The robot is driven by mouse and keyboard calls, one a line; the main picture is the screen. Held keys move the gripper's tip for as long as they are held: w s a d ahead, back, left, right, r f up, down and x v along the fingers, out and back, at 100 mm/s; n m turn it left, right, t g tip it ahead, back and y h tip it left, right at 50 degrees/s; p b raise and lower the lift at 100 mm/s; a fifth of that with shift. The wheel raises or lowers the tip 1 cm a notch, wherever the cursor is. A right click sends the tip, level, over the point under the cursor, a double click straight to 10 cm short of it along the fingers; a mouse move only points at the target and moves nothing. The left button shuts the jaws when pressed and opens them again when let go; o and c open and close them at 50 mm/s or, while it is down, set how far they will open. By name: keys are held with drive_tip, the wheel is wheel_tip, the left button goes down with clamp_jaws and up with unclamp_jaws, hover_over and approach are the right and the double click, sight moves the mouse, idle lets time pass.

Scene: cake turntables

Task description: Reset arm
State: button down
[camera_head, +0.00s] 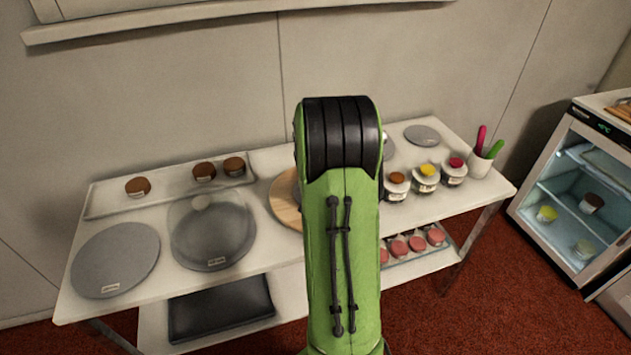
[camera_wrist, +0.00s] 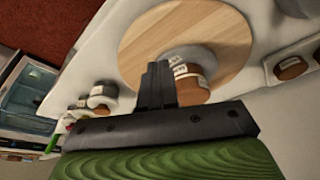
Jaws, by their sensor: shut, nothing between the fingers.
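My gripper (camera_wrist: 157,86) shows in the wrist view with its dark fingers together and nothing between them. Behind the fingertips in that view is a round wooden turntable (camera_wrist: 228,35), with a grey disc and a small brown cake with a label (camera_wrist: 192,92) near its middle. Whether the fingers touch the cake I cannot tell. In the head view my green arm stands in front of the table's middle and hides my gripper and most of the wooden turntable (camera_head: 284,208).
The white table (camera_head: 270,258) carries a grey disc (camera_head: 115,260), a glass dome (camera_head: 212,235), a tray with brown cakes (camera_head: 137,187), several jars (camera_head: 426,180) and a cup of utensils (camera_head: 480,165). A lower shelf holds a black tray (camera_head: 220,310) and pink items. A glass-fronted fridge (camera_head: 575,205) stands right.

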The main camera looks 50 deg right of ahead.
drive_tip(key=shift+f, duration=0.15)
drive_tip(key=a+r+n+t, duration=0.2)
drive_tip(key=a+r+n, duration=0.3)
drive_tip(key=a+r, duration=0.9)
drive_tip(key=s+a+r+n+t+y, duration=0.2)
drive_tip(key=s+a+n, duration=0.5)
drive_tip(key=s+a, duration=0.6)
drive_tip(key=a+y, duration=0.1)
drive_tip(key=a, duration=0.3)
drive_tip(key=shift+s+a, duration=0.35)
